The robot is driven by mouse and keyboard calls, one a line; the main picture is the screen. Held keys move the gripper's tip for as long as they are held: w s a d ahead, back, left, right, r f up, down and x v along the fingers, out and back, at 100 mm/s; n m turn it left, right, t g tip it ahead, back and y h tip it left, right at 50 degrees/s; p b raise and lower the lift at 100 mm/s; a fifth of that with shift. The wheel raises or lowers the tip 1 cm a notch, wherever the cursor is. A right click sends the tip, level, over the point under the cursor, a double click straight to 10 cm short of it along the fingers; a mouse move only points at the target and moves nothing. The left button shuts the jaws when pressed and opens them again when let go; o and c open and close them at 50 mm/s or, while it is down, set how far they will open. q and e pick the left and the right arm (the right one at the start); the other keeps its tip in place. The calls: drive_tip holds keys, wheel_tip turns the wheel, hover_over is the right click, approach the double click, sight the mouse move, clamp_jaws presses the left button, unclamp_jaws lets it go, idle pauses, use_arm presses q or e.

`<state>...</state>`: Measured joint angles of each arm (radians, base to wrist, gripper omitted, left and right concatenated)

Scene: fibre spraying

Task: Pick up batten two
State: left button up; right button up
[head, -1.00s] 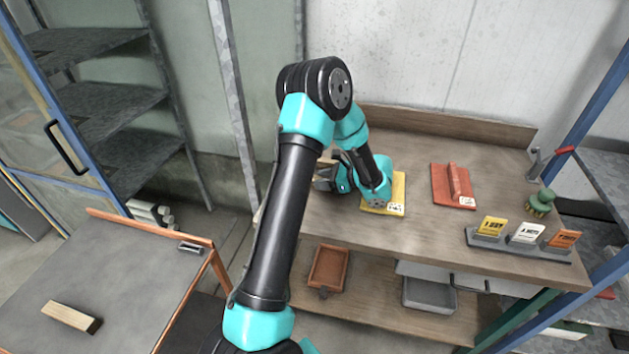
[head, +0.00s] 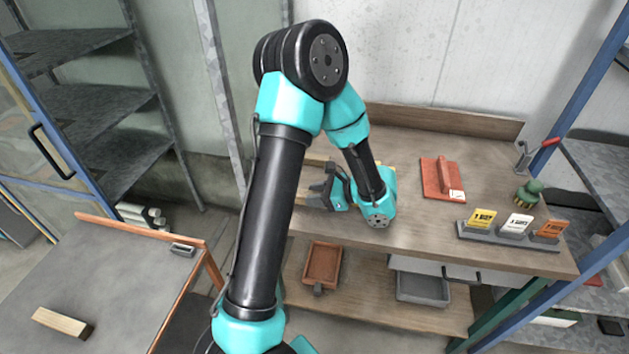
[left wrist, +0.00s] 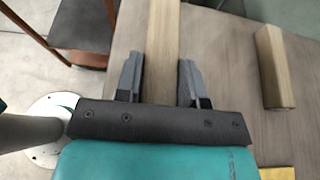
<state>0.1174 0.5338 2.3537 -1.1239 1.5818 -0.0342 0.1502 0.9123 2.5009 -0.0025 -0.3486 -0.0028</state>
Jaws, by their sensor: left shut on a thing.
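My left gripper (head: 312,194) is over the left end of the wooden bench. In the left wrist view its two grey fingers (left wrist: 161,75) are shut on a pale wooden batten (left wrist: 163,35), one finger along each side. The batten points away from the gripper, and its near end is hidden by the gripper body. A second, shorter-looking batten (left wrist: 272,67) lies apart on the bench, to the right of the gripper. Another batten (head: 62,322) lies on the separate low table at the left. No number shows on any batten. My right gripper is in neither view.
A yellow float (head: 388,170) is mostly hidden behind my left wrist. A red float (head: 442,179) lies to its right. A card rack (head: 511,236), a green brush (head: 529,192) and a red-handled clamp (head: 535,153) stand farther right. A low table (head: 120,280) stands left of the bench.

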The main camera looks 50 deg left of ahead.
use_arm(q)
drive_tip(key=shift+s+d+r, duration=0.2)
drive_tip(key=shift+s+d, duration=1)
drive_tip(key=shift+d, duration=0.15)
drive_tip(key=shift+w, duration=0.1)
drive_tip(key=shift+w+d, duration=0.1)
drive_tip(key=shift+w, duration=0.2)
drive_tip(key=w+d+r+m+t, duration=0.3)
drive_tip(key=w+d+m+t, duration=0.4)
drive_tip(key=w, duration=0.2)
drive_tip(key=w+d+r+m+t, duration=0.3)
drive_tip(key=w+d+m+t, duration=0.35)
drive_tip(key=w+t, duration=0.2)
drive_tip(key=w+d+r+m+t+h, duration=0.1)
drive_tip(key=d+r+m+h, duration=0.3)
drive_tip(key=d, duration=0.6)
drive_tip(key=w+d+r+m+t+h, duration=0.1)
drive_tip(key=d+r+m+t+h, duration=0.3)
drive_tip(key=d+m+h, duration=0.3)
drive_tip(key=d+r, duration=0.1)
drive_tip(key=d, duration=0.2)
drive_tip(key=shift+w+d+t, duration=0.15)
drive_tip(key=shift+d+t, duration=0.2)
drive_tip(key=shift+d, duration=0.05)
